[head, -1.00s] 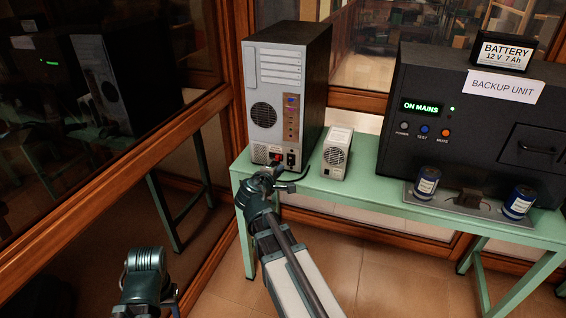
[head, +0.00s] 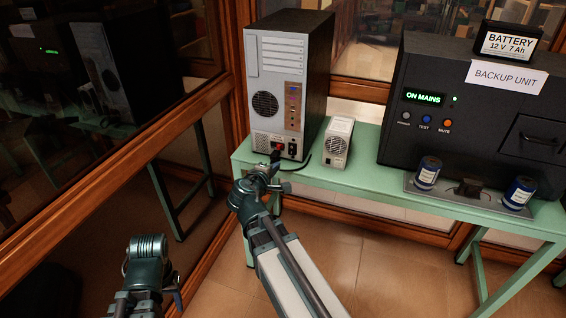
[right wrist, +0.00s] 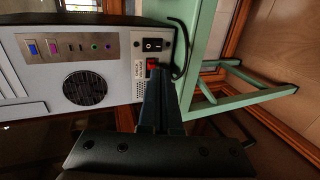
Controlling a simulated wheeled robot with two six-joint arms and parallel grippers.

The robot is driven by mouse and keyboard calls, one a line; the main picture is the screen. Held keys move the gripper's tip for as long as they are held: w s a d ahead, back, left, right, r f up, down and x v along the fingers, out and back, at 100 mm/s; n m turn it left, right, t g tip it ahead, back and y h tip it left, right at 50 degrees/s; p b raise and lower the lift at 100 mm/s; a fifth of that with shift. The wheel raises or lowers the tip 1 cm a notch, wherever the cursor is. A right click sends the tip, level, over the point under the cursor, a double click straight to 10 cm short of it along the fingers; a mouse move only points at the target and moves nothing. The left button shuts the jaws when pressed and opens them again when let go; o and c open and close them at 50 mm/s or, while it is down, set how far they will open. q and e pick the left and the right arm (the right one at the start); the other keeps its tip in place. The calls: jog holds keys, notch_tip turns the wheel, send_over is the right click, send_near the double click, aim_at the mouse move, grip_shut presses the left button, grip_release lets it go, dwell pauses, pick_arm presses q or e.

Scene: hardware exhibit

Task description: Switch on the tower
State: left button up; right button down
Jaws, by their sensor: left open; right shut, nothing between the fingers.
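The tower (head: 272,95) is a pale grey and black computer case standing upright on the left end of the green bench, its rear panel facing me. Low on that panel is a small red part (head: 277,147), which also shows in the right wrist view (right wrist: 152,65). Beside it is a black rocker switch (right wrist: 152,44) with a white mark. My right gripper (head: 272,163) is shut and empty, its tips close to the red part and partly covering it; I cannot tell whether they touch. My left gripper (head: 148,250) is open, low at the left, away from the bench.
A small grey power unit (head: 337,142) stands right of the tower, with a black cable between. Further right is the black backup unit (head: 455,95), reading ON MAINS, with a battery (head: 507,42) on top and two blue cylinders in front. A wood-framed glass wall (head: 110,190) borders the left.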

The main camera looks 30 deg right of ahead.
jog(key=b, duration=0.4)
send_near(291, 154)
jog(key=x, duration=0.5)
jog(key=shift+b+x, duration=0.3)
jog(key=shift+x, duration=0.6)
